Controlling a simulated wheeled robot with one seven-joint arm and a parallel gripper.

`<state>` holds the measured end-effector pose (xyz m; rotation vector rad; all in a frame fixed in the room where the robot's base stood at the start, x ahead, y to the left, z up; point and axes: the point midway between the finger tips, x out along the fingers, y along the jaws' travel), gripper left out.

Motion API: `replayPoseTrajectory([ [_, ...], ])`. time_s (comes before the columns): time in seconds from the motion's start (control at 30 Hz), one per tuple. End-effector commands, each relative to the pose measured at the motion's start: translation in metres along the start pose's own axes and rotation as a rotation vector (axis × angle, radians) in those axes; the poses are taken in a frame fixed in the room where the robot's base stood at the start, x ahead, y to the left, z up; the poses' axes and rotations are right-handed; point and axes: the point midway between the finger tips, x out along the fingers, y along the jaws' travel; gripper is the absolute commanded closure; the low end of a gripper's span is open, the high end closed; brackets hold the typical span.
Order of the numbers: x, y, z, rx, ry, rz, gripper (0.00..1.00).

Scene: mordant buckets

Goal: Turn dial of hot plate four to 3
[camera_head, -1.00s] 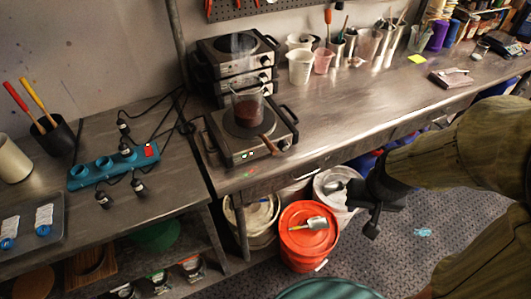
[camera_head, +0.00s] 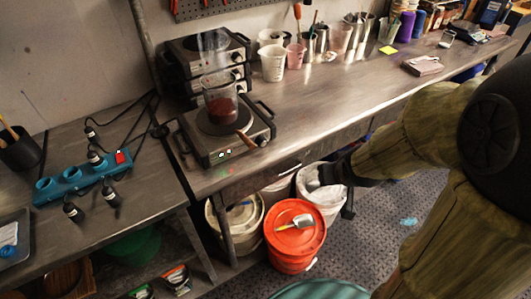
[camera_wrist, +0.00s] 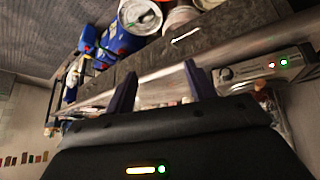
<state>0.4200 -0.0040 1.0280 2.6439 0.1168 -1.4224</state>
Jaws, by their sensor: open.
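A hot plate (camera_head: 225,140) sits at the near left end of the steel bench, with a glass beaker of dark red contents (camera_head: 221,100) and a wooden-handled tool on it. Its front has small lights and a dark dial (camera_head: 262,142); the dial's setting is too small to read. More hot plates (camera_head: 205,62) are stacked behind it. I cannot tell which is number four. My gripper (camera_wrist: 160,88) is open and empty. In the head view it hangs below the bench edge, right of the hot plate, partly hidden by my arm. A hot plate front (camera_wrist: 262,70) with lights shows right of the fingers in the wrist view.
An orange-lidded bucket (camera_head: 296,235) and a white bucket (camera_head: 322,195) stand on the floor beneath the bench. A blue power strip (camera_head: 78,180) with plugs and cables lies on the left table. Cups and jugs (camera_head: 272,62) line the bench's back. The bench's middle is clear.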

Motion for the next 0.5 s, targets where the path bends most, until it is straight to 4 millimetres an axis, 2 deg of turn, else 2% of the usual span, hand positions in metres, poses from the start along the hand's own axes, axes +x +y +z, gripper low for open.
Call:
replayPoseTrajectory([
  [0.03, 0.024, -0.004, -0.001, -0.035, 0.073, -0.015, 0.45],
  [0.2, 0.054, -0.030, -0.027, -0.145, 0.326, -0.124, 0.45],
  [0.33, 0.064, -0.058, -0.038, -0.212, 0.488, -0.249, 0.45],
  [0.5, 0.061, -0.083, -0.044, -0.257, 0.601, -0.370, 0.45],
])
